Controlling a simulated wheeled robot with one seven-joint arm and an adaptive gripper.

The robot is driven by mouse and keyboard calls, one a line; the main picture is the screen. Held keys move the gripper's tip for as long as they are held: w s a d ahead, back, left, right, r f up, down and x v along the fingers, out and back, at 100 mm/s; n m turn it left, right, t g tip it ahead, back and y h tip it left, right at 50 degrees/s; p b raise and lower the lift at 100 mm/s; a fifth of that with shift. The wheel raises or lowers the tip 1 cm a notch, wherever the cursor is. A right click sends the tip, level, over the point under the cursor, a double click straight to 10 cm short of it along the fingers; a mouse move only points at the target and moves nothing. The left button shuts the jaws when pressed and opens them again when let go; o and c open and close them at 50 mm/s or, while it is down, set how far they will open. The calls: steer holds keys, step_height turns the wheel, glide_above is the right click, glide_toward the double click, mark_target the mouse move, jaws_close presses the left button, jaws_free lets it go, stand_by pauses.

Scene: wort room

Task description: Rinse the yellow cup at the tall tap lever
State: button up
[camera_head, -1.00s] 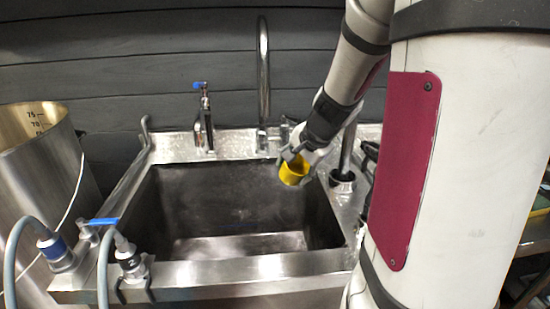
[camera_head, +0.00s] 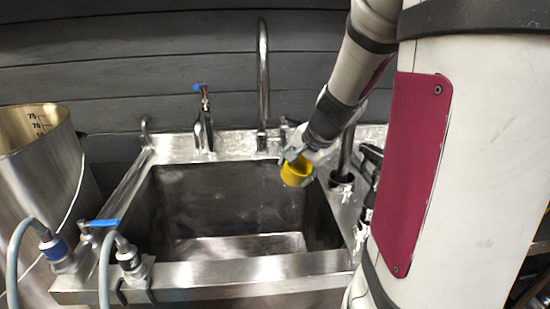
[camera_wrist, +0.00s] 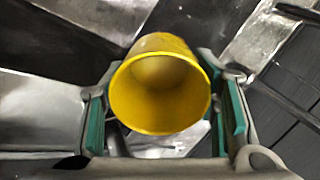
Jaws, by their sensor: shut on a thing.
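The yellow cup (camera_head: 296,173) is held over the back right part of the sink. My gripper (camera_head: 297,164) is shut on it. In the wrist view the cup (camera_wrist: 160,92) sits between the green pads of my gripper (camera_wrist: 163,110), with its open mouth facing the camera and its inside looking empty. The tall tap (camera_head: 263,85) rises behind the sink, to the left of the cup, with a curved spout. A lever at its base (camera_head: 284,133) is partly hidden by my gripper. I cannot tell whether water runs.
The metal sink (camera_head: 210,271) is open below the cup. A blue-topped tap (camera_head: 204,120) stands at the back left. Hoses with fittings (camera_head: 128,258) and a blue-handled valve (camera_head: 100,223) line the front left. A large steel pot (camera_head: 45,185) stands at the left.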

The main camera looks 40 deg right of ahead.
mark_target(305, 176)
steer(key=shift+s+a+r+p, duration=0.25)
steer(key=shift+s+r+p, duration=0.3)
steer(key=shift+s+r, duration=0.35)
steer(key=shift+s+a+r+p, duration=0.2)
steer(key=shift+s+r+p, duration=0.4)
steer(key=shift+s, duration=0.4)
steer(key=shift+w, duration=0.1)
